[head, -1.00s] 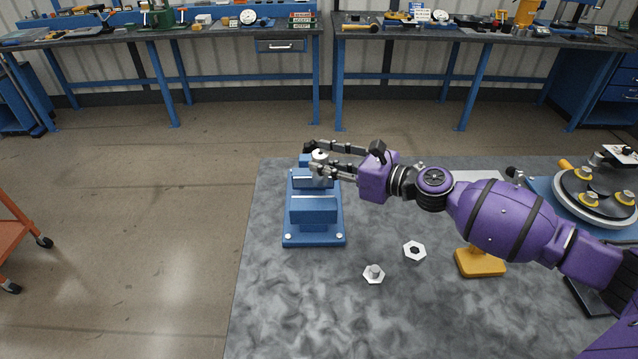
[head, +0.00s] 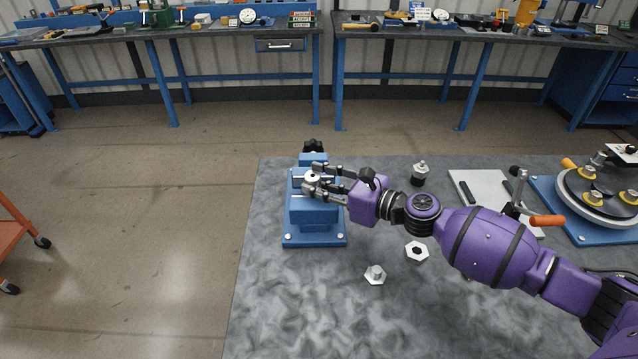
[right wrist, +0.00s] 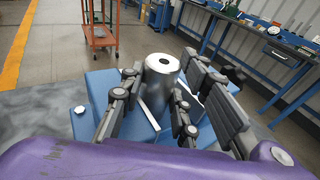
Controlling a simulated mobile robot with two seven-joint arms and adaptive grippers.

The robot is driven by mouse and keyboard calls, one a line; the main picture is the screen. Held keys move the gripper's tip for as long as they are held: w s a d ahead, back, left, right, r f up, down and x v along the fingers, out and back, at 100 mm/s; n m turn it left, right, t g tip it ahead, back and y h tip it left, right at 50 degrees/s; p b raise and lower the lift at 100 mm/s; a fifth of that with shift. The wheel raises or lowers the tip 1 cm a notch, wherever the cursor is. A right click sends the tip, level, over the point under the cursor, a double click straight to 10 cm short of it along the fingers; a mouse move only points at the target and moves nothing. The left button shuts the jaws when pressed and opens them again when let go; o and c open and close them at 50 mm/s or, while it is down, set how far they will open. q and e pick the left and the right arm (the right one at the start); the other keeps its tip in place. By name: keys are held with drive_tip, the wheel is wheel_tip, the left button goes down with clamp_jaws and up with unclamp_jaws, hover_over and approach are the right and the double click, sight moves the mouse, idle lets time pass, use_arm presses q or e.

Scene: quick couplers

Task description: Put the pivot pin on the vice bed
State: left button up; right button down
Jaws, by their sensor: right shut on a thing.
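The pivot pin is a silver cylinder with a dark hole in its top; it shows in the head view (head: 313,177) and large in the right wrist view (right wrist: 160,80). My right gripper (head: 314,184) is shut on it, with a finger on either side, and holds it upright. The blue vice (head: 314,214) stands on the grey mat, with a black knob at its far end. The pin is over the vice, between its front block and far end. The pin's lower end is hidden, so I cannot tell whether it touches the bed. My left gripper is not in view.
Two hex-shaped metal pieces (head: 416,251) (head: 375,275) lie on the mat (head: 290,310) right of the vice. A metal fitting (head: 420,174) stands behind my right arm. A pale plate (head: 466,181) and a round turntable (head: 597,205) are at the right. The front left mat is clear.

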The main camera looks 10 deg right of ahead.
drive_tip(key=c, duration=1.6)
unclamp_jaws()
drive_tip(key=shift+s, duration=0.1)
drive_tip(key=shift+s+d+r, duration=0.1)
drive_tip(key=shift+d, duration=0.1)
drive_tip(key=v, duration=1.1)
drive_tip(key=shift+s+d+b, duration=0.15)
drive_tip(key=shift+s+b, duration=0.1)
drive_tip(key=shift+b, duration=0.15)
